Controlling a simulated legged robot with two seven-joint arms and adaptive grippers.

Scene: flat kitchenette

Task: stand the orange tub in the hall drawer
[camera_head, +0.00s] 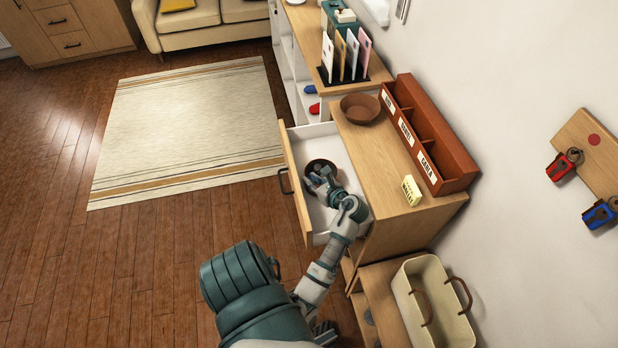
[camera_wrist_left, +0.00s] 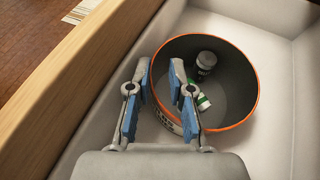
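The orange tub (camera_head: 318,163) stands upright in the open hall drawer (camera_head: 309,147). In the left wrist view the tub (camera_wrist_left: 236,92) shows an orange rim and a dark inside, with a dark small bottle (camera_wrist_left: 206,64) and a white and green one (camera_wrist_left: 202,101) in it. My left gripper (camera_head: 322,184) is down in the drawer at the tub's near side. In the left wrist view its blue-padded fingers (camera_wrist_left: 160,78) are apart, on either side of the tub's left wall. They do not look pressed on it. My right gripper is not in view.
The drawer's wooden front (camera_wrist_left: 75,88) rises close beside the left finger. On the cabinet top are a brown bowl (camera_head: 361,108), a red-brown sorter (camera_head: 446,150) and a yellow block (camera_head: 411,190). A cream basket (camera_head: 405,290) stands lower right. Drawer floor beyond the tub is free.

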